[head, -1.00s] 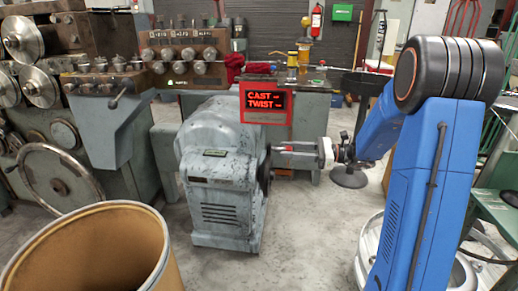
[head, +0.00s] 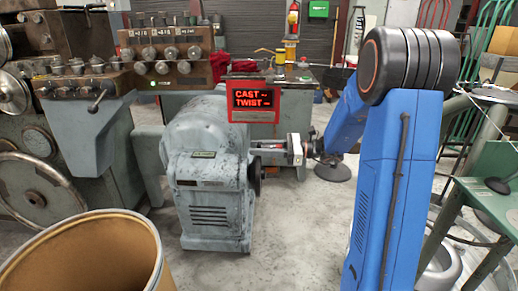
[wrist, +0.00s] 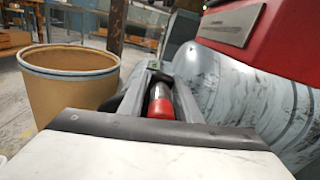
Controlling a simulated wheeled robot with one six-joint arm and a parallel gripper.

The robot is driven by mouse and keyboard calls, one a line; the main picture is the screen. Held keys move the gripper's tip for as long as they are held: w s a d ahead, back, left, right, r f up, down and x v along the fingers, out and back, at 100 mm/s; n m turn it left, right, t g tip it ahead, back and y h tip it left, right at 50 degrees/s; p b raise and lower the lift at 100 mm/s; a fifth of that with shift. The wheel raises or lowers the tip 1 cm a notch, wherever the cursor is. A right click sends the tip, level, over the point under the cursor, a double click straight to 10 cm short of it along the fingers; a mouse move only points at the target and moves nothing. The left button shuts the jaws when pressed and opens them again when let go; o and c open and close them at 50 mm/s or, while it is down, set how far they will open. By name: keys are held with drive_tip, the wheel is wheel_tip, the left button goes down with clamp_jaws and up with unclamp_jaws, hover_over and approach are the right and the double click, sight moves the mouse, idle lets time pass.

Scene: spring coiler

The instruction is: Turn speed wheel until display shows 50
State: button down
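The display (head: 252,101) is a red box reading CAST and TWIST in red; the small figures beside these words are too small to read. Below it, a dark handwheel (head: 257,176) is on the right side of the grey machine housing (head: 207,165). My gripper (head: 254,150) reaches in from the right at the height of the wheel's upper rim; contact cannot be told. In the wrist view, my gripper's grey fingers (wrist: 152,72) stand apart, with a red and silver cylinder (wrist: 160,105) between them. A dark curved part (wrist: 113,100) shows beside the left finger.
An open brown drum (head: 85,255) stands front left; it also shows in the wrist view (wrist: 70,85). A control panel with knobs (head: 168,55) stands behind the housing. A green table (head: 490,190) stands at right. Bare floor lies in front of the housing.

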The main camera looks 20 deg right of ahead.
sight(259, 166)
drive_tip(key=shift+s, duration=0.1)
drive_tip(key=shift+s+a+n, duration=0.2)
drive_tip(key=shift+s+n, duration=0.25)
drive_tip(key=shift+n, duration=0.1)
drive_tip(key=shift+s+a+n, duration=0.2)
drive_tip(key=shift+s+n, duration=0.2)
drive_tip(key=shift+n, duration=0.15)
drive_tip(key=shift+s+a+f+n, duration=0.1)
drive_tip(key=shift+s+a+n, duration=0.05)
drive_tip(key=shift+s+n, duration=0.35)
drive_tip(key=shift+s+a+f+n, duration=0.15)
drive_tip(key=shift+s+n, duration=0.25)
drive_tip(key=shift+n, duration=0.2)
drive_tip(key=shift+s+a+f, duration=0.25)
drive_tip(key=shift+s, duration=0.3)
drive_tip(key=shift+s+a+f, duration=0.2)
drive_tip(key=shift+s, duration=0.3)
drive_tip(key=c, duration=1.6)
unclamp_jaws()
drive_tip(key=v, duration=1.7)
drive_tip(key=shift+s+d+f, duration=0.1)
drive_tip(key=shift+s+d, duration=0.05)
drive_tip(key=shift+d, duration=0.05)
